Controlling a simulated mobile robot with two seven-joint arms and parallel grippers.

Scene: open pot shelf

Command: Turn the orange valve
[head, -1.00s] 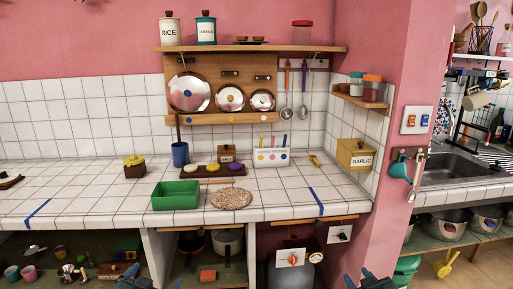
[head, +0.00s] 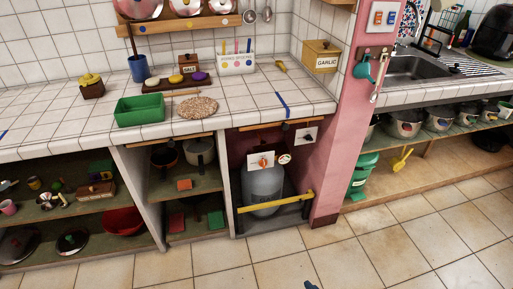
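The orange valve (head: 263,162) is a small orange knob on a white square plate, in the open bay under the tiled counter, in the middle of the head view. It sits in front of the top of a grey gas cylinder (head: 264,188). Nothing covers it. A small dark blue tip (head: 311,285) shows at the bottom edge, probably part of my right gripper; its fingers are cut off, so I cannot tell if it is open. My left gripper is out of view. No gripper is near the valve.
A yellow bar (head: 275,202) crosses the bay low in front of the cylinder. A round white dial (head: 285,158) is beside the valve; a dark-handled plate (head: 306,136) is up to its right. A pink pillar (head: 345,160) stands right. The tiled floor (head: 215,262) in front is clear.

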